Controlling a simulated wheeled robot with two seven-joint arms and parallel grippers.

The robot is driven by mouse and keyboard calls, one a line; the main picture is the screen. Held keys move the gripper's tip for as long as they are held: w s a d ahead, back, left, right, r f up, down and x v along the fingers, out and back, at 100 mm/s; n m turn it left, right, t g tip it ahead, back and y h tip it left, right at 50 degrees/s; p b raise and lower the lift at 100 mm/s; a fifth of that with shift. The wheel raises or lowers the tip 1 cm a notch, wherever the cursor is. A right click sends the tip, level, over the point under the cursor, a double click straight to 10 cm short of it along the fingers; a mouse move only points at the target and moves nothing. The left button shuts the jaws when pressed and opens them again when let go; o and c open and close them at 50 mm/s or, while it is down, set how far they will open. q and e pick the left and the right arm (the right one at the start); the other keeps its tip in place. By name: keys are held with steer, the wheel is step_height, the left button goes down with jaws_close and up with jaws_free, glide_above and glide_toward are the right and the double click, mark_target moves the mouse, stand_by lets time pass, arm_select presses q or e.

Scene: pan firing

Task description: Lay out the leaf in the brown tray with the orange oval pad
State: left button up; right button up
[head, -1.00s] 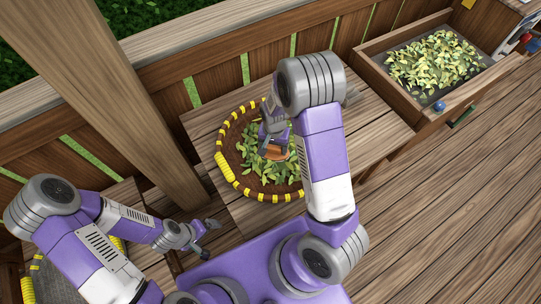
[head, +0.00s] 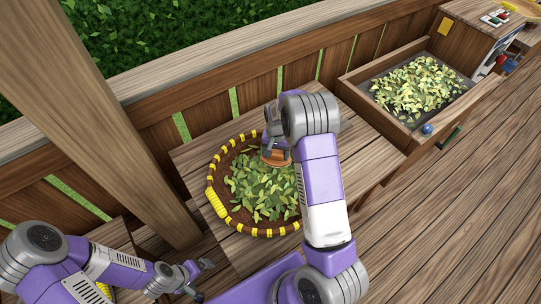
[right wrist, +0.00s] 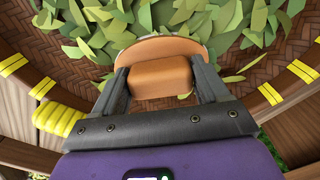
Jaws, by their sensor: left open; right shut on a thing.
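The brown tray (head: 236,222) is a round woven tray with yellow bindings on its rim, lying on a wooden table. Green leaf (head: 262,192) lies loosely spread over its middle and front, with bare weave near the back rim. My right gripper (right wrist: 163,83) is shut on the block handle of the orange oval pad (right wrist: 160,50). The pad also shows in the head view (head: 276,158), at the back part of the tray, beside the leaf. Whether it touches the tray floor I cannot tell. My left gripper (head: 203,279) is open and empty, low at the left, apart from the tray.
A wooden bin (head: 392,118) with more leaf stands at the back right, with a blue knob (head: 426,129) at its front corner. A thick wooden post (head: 120,130) rises left of the tray. A railing runs behind. The table right of the tray is clear.

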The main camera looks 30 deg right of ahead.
steer(key=s, duration=0.1)
steer(key=s+d, duration=0.1)
steer(key=s, duration=0.1)
steer(key=s+d, duration=0.1)
steer(key=shift+s+d, duration=0.15)
steer(key=shift+s, duration=0.1)
steer(key=s+a, duration=0.1)
steer(key=s+a+p, duration=0.1)
steer(key=shift+s+r, duration=0.15)
steer(key=shift+s, duration=0.2)
steer(key=shift+d, duration=0.1)
step_height(320, 180, up, 9)
steer(key=p, duration=0.7)
steer(key=shift+w+f, duration=0.1)
steer(key=shift+f, duration=0.1)
